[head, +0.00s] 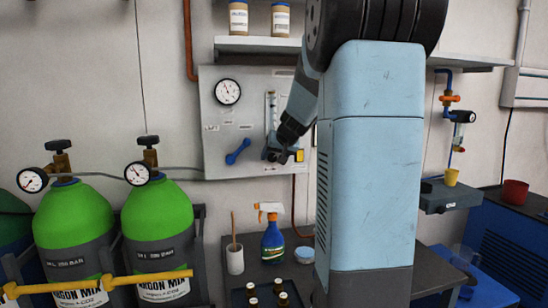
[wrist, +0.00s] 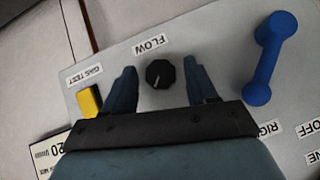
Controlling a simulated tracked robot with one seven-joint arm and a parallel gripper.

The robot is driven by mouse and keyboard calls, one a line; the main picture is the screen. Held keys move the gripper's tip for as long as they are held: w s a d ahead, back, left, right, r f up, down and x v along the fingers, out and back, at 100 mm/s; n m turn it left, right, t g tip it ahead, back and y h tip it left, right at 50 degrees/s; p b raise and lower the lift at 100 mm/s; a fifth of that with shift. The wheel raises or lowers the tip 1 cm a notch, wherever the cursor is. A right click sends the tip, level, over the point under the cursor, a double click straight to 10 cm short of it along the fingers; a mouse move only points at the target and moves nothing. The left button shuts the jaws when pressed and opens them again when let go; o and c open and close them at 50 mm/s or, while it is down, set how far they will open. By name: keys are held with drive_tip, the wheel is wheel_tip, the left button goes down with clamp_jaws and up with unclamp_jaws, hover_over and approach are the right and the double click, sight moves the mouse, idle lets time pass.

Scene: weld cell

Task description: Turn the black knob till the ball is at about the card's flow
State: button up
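The black knob (wrist: 160,74) shows in the wrist view under a label reading FLOW, with a pale pointer line on its face. My gripper (wrist: 159,70) is open, one finger on each side of the knob, with a gap at both sides. In the head view my gripper (head: 282,152) is at the lower right of the grey panel (head: 226,160) and hides the knob. The flow tube (head: 271,108) stands upright above it; the ball is too small to make out. A white card (wrist: 47,150) reading 20 is partly in the wrist view.
A yellow gas test button (wrist: 88,101) is close beside the left finger. A blue lever (wrist: 266,58) is to the right in the wrist view. A round gauge (head: 227,92) is on the panel. Green cylinders (head: 158,222) stand at left; a spray bottle (head: 271,235) stands below.

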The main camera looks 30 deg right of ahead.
drive_tip(key=v, duration=1.3)
drive_tip(key=shift+s+r, duration=0.25)
drive_tip(key=s+a+f+n+g+y, duration=0.15)
drive_tip(key=s+a+f, duration=0.25)
drive_tip(key=s+a, duration=0.9)
drive_tip(key=s+a+f+n+g+h, duration=0.1)
drive_tip(key=s+a+f+n+g, duration=0.1)
drive_tip(key=s+a+f, duration=0.6)
drive_tip(key=s+n, duration=0.1)
drive_tip(key=s, duration=0.2)
drive_tip(key=shift+f, duration=0.25)
drive_tip(key=shift+s+a, duration=0.1)
idle(2.3)
